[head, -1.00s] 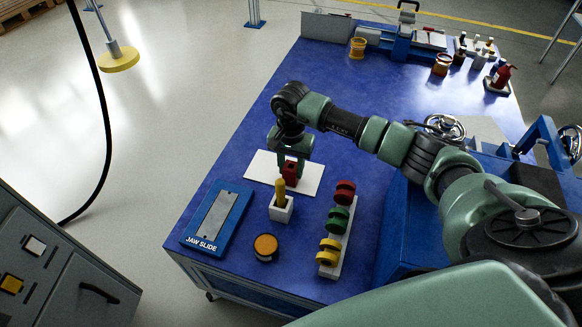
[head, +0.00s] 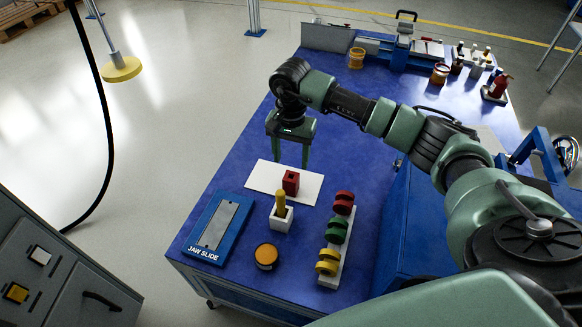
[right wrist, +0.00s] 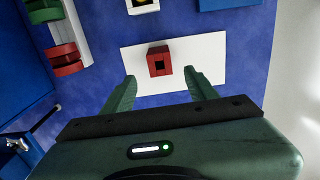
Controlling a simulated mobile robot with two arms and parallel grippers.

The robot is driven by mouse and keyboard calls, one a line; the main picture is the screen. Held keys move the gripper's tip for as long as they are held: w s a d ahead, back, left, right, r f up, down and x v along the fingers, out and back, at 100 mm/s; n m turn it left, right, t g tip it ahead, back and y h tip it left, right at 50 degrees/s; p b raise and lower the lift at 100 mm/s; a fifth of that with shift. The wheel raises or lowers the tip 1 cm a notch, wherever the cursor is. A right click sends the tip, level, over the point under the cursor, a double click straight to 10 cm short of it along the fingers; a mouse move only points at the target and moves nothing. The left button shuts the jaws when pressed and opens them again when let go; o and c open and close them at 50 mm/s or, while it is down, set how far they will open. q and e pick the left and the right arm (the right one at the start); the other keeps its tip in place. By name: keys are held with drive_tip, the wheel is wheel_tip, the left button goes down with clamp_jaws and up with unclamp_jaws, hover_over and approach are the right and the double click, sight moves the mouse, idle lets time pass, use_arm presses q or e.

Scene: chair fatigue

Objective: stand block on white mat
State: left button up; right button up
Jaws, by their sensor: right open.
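The red block (head: 291,182) stands upright on the white mat (head: 262,176), near the mat's middle. In the right wrist view the red block (right wrist: 159,61) shows a dark square hole in its top, with white mat (right wrist: 209,62) around it. My right gripper (head: 290,165) is open and empty, apart from the block and above the far part of the mat. Its two fingers also show in the right wrist view (right wrist: 160,84), spread wide with the block beyond them. My left gripper is not in view.
In front of the mat stand a white holder (head: 281,221) with a yellow peg, a yellow-topped round item (head: 266,256) and a white rack (head: 346,249) with red, green and yellow discs. A blue jaw slide tray (head: 240,226) lies left. The table's left middle is clear.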

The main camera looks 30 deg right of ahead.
drive_tip(key=shift+r, duration=1.65)
